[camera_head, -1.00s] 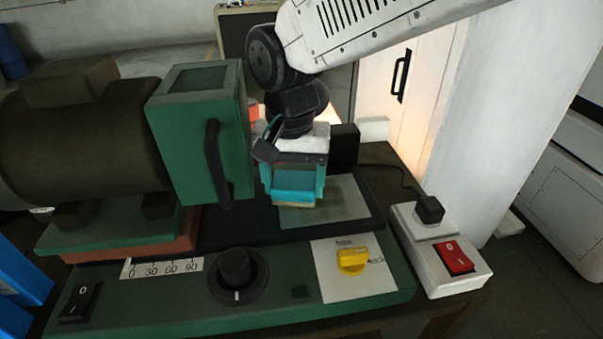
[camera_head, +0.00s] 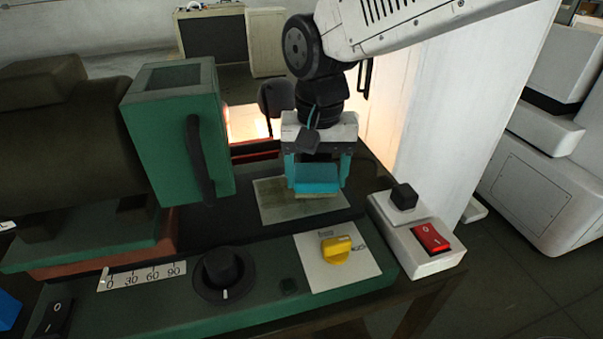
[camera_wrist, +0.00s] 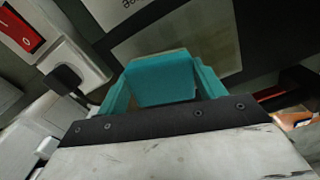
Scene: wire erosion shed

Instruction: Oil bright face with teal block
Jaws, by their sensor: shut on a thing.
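My gripper (camera_head: 317,177) is shut on a teal block (camera_head: 317,180), which has a tan layer along its underside. The block is over the right part of a flat grey-green plate (camera_head: 272,207) on the machine's dark bed. I cannot tell whether the block touches the plate. In the wrist view the teal block (camera_wrist: 160,80) sits between my teal fingers, with the paler plate (camera_wrist: 210,35) beyond it. The plate looks darker on its left part and paler on its right in the head view.
A green housing with a black handle (camera_head: 200,160) stands left of the plate. In front are a black knob (camera_head: 225,270), a yellow knob (camera_head: 337,249) and a white box with a red switch (camera_head: 432,237). A black plug (camera_head: 404,196) stands on that box.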

